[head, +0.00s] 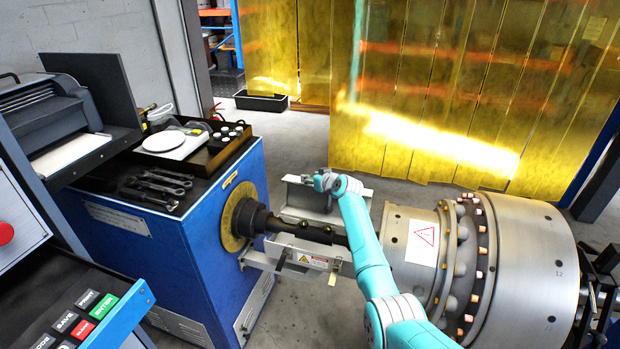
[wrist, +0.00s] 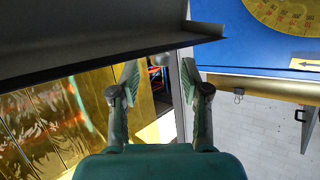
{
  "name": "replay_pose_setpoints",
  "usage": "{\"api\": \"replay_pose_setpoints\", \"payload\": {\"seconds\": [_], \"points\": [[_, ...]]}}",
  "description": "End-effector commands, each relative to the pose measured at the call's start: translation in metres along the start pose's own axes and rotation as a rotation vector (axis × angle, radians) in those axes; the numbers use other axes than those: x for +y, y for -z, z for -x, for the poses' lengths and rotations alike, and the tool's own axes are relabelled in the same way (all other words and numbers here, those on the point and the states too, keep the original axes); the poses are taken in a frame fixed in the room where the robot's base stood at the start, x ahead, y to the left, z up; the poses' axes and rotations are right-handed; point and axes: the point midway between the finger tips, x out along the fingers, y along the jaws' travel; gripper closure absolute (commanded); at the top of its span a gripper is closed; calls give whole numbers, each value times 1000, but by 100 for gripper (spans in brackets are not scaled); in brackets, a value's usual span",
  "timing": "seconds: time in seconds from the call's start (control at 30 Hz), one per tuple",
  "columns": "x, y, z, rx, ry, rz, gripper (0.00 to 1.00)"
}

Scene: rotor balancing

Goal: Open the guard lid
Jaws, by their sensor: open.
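The guard lid (head: 299,196) is a grey metal panel standing up behind the dark shaft (head: 300,228) in the head view. The shaft shows uncovered from above. The lower guard part (head: 311,262), with a warning label, sits in front of the shaft. My gripper (head: 325,181) is at the lid's upper edge; my arm hides part of the lid's right side. In the wrist view my gripper (wrist: 160,66) is open, its fingers apart, beside a dark grey panel (wrist: 90,35) that looks like the lid. I cannot tell whether they touch.
The blue machine cabinet (head: 215,225) with a yellow dial stands left, with wrenches (head: 158,184) on top. The large metal rotor (head: 530,262) fills the right side. Yellow strip curtains (head: 430,100) hang behind. Bare floor lies between the cabinet and the curtains.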

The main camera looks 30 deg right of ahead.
Motion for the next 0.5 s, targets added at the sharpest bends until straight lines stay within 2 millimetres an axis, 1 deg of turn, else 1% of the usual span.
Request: {"api": "replay_pose_setpoints", "payload": {"seconds": [0.1,0.2,0.5], "points": [[0,0,-8,0,0,0,54],[0,0,-12,-1,0,-1,54],[0,0,-14,0,-1,0,54]]}}
